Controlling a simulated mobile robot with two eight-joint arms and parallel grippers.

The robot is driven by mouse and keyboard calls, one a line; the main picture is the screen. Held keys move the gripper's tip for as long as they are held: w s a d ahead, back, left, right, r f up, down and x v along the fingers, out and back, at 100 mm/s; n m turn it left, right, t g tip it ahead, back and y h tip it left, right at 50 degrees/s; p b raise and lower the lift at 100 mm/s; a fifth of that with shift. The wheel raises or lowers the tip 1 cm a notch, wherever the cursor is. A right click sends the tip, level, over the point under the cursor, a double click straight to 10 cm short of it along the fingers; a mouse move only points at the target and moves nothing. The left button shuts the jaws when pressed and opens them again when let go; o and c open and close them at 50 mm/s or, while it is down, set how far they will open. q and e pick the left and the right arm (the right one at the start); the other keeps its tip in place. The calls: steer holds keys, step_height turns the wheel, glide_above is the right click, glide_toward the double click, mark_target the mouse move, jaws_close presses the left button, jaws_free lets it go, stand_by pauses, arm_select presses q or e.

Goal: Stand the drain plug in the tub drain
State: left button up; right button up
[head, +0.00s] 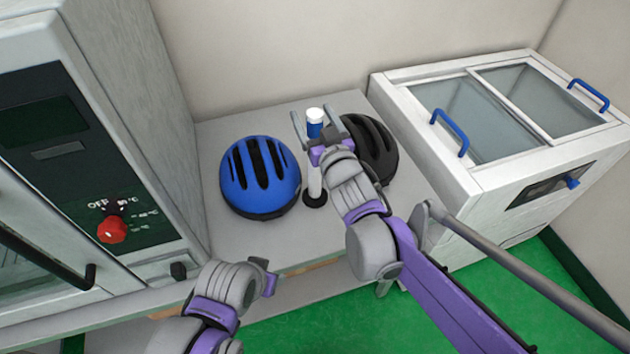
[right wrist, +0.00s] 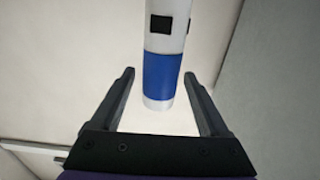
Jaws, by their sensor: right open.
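A slim upright post stands on the grey bench between two helmets; I take it to be the drain plug (head: 314,131). It has a black round foot, a white stem, a blue band and a white top. My right gripper (head: 312,112) is open, its fingers to either side of the upper part. In the right wrist view the plug (right wrist: 163,75) shows between the open fingers (right wrist: 159,73), with no clear contact. My left gripper (head: 269,275) is low at the bench's front edge; its jaws are unclear. The tub (head: 480,170) may be the white glass-lidded chest; no drain shows.
A blue helmet (head: 260,178) sits close left of the plug. A black helmet (head: 378,150) sits close right, partly behind my right arm. A white cabinet with a red knob (head: 112,229) stands at left. The chest's glass lids with blue handles (head: 450,131) look closed.

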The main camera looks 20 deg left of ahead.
steer(key=shift+x, duration=1.2)
jaws_close()
stand_by(0.5)
